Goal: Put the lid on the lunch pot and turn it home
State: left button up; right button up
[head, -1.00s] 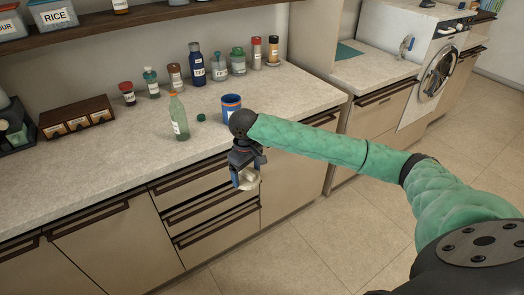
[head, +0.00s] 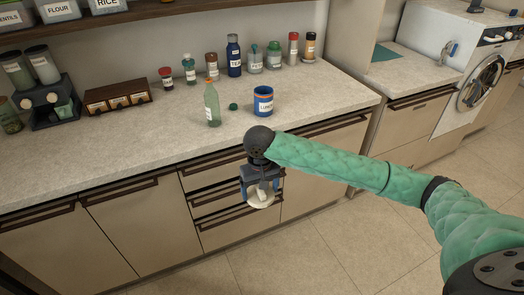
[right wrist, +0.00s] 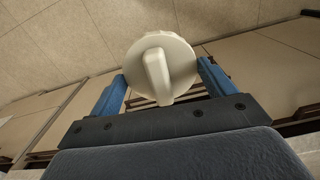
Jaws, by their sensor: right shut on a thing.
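My right gripper (head: 261,193) is shut on the white round lid (head: 260,203), in front of the drawers and apart from the pot. In the right wrist view the lid (right wrist: 178,62) shows its raised grip bar, with the blue fingers on either side of it. My left gripper is not in view.
A green glass bottle (head: 212,105) and a small green cap (head: 233,107) stand left of the pot on the counter (head: 150,133). Several jars and bottles line the wall behind. Bare counter lies to the pot's right. Drawers are below my right gripper.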

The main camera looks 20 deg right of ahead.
aim_at(264, 101)
jog(key=l, duration=1.1)
jog(key=l+u, duration=0.15)
jog(key=l, duration=0.95)
